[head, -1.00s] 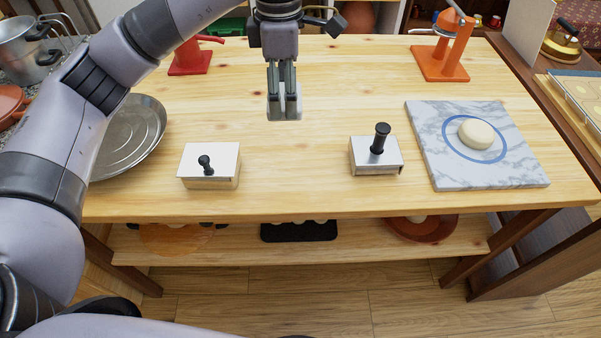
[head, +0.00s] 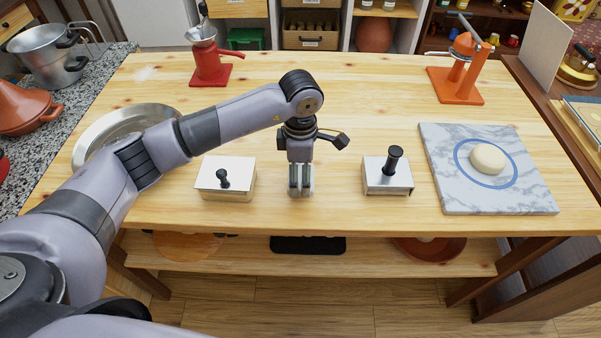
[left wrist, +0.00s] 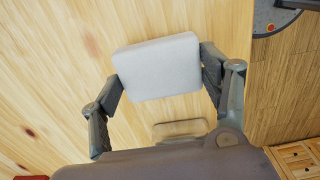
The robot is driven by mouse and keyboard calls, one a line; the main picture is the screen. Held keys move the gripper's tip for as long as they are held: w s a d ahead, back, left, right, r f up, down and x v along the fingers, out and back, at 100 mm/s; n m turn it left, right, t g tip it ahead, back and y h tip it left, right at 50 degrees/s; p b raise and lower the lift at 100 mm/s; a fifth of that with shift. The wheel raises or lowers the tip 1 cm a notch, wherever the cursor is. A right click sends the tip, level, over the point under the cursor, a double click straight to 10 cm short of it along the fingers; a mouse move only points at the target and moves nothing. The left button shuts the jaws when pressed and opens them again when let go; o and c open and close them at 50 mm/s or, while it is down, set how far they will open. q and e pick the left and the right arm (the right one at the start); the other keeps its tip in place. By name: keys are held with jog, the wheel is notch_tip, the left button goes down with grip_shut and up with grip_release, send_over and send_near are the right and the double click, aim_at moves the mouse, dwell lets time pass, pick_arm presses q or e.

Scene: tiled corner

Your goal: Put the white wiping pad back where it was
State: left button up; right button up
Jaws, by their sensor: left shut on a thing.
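The white wiping pad (left wrist: 157,67) is a pale rounded block between the two fingers of my left gripper (left wrist: 163,78) in the left wrist view. The fingers grip it at opposite sides. In the head view my left gripper (head: 300,190) points down over the wooden table (head: 330,110), between two lidded boxes. The pad is hard to make out there, and I cannot tell its exact height above the wood. A small tan wooden piece (left wrist: 180,128) shows below the pad in the left wrist view. My right gripper is not in view.
The left box (head: 226,177) has a short black knob; the right box (head: 387,176) has a taller black handle. A marble slab (head: 450,190) with dough lies right. A metal pan (head: 95,135) is partly behind my arm. A red grinder (head: 210,68) and orange press (head: 455,85) stand behind.

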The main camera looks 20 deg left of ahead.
aim_at(300, 176)
pick_arm(q)
jog(key=shift+f, duration=0.85)
jog(key=o, duration=1.1)
jog(key=shift+r, duration=0.5)
notch_tip(300, 176, up, 11)
jog(key=b, duration=0.2)
jog(key=shift+r, duration=0.15)
